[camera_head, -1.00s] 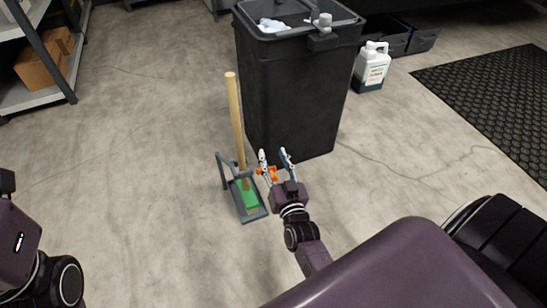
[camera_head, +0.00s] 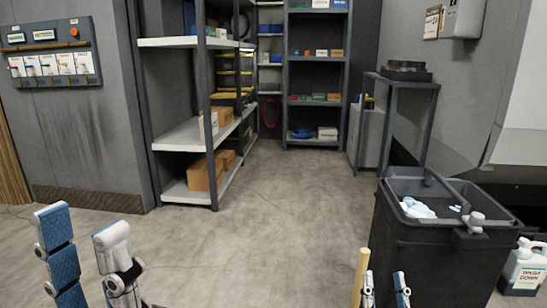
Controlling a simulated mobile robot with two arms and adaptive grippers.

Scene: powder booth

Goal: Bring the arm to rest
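My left gripper (camera_head: 82,228) is large in the lower left, its blue-grey fingers pointing up and standing apart, with nothing seen between them. My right gripper (camera_head: 385,284) shows only its two fingertips at the bottom edge, apart and with nothing seen between them. It is just right of a wooden handle (camera_head: 360,277) and left of the black bin (camera_head: 440,257). The rest of my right arm and the handle's lower end are below the picture.
The black bin holds white crumpled material. A white jug (camera_head: 523,267) stands to its right. A shelf unit (camera_head: 186,134) with boxes is at left and a dark rack (camera_head: 317,77) at the back. The middle floor (camera_head: 270,215) is clear.

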